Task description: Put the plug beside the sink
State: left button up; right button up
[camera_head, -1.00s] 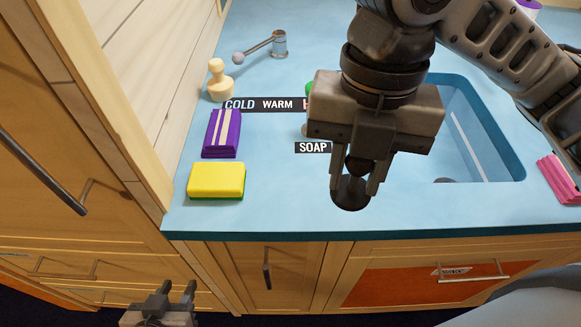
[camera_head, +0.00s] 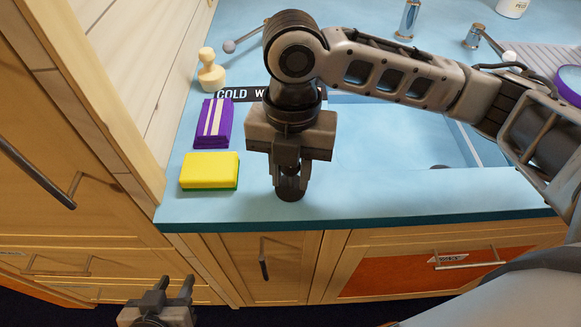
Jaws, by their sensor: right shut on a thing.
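The dark round plug (camera_head: 290,190) is in the fingers of my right gripper (camera_head: 289,172), which is shut on it. The gripper points down over the blue counter, left of the sink (camera_head: 385,150) and near the front edge. I cannot tell whether the plug touches the counter. The sink's left part is hidden behind my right arm. My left gripper (camera_head: 172,288) is open and empty, low in front of the drawers.
A yellow sponge with a green underside (camera_head: 209,171) and a purple striped cloth (camera_head: 213,123) lie left of my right gripper. A cream stamp-like object (camera_head: 210,70) stands behind them. A purple-rimmed bowl (camera_head: 570,84) and taps are at the back right.

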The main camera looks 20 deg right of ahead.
jog(key=shift+f, duration=0.15)
jog(key=o, duration=0.9)
jog(key=shift+o, duration=0.4)
jog(key=r, duration=0.4)
jog(key=w+r, duration=0.1)
jog(key=r, duration=0.6)
jog(key=shift+w+d+r+p, duration=0.15)
jog(key=shift+d+r+p, duration=0.15)
jog(key=shift+p, duration=0.1)
jog(key=shift+r, duration=0.4)
